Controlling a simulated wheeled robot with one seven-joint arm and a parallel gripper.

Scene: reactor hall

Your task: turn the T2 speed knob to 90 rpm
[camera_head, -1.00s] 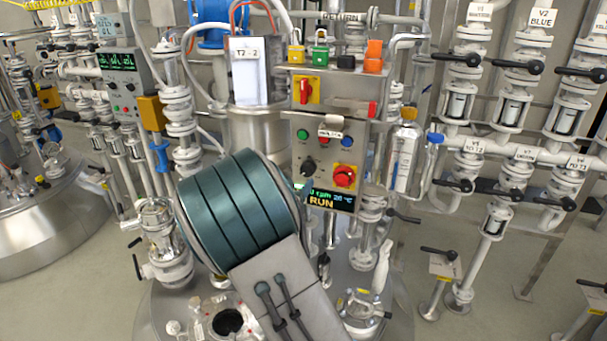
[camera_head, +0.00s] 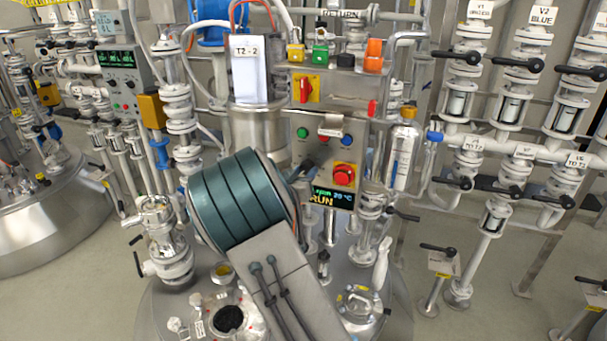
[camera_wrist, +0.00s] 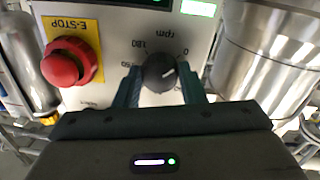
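The T2 speed knob is a round black dial (camera_wrist: 160,72) with a white pointer mark, set on a light panel marked rpm. In the wrist view the pointer lies towards the upper right. The legible scale marks include 180 at the upper left and 0 at the right. My gripper (camera_wrist: 160,86) is at the panel, with one teal finger on each side of the knob. The fingers look slightly apart from it; contact is hard to make out.
A red E-STOP button (camera_wrist: 66,64) on a yellow plate sits close beside the knob; it also shows in the head view (camera_head: 344,175). Green, red and blue buttons lie above. A bottle with an orange cap (camera_head: 404,150) stands right of the panel.

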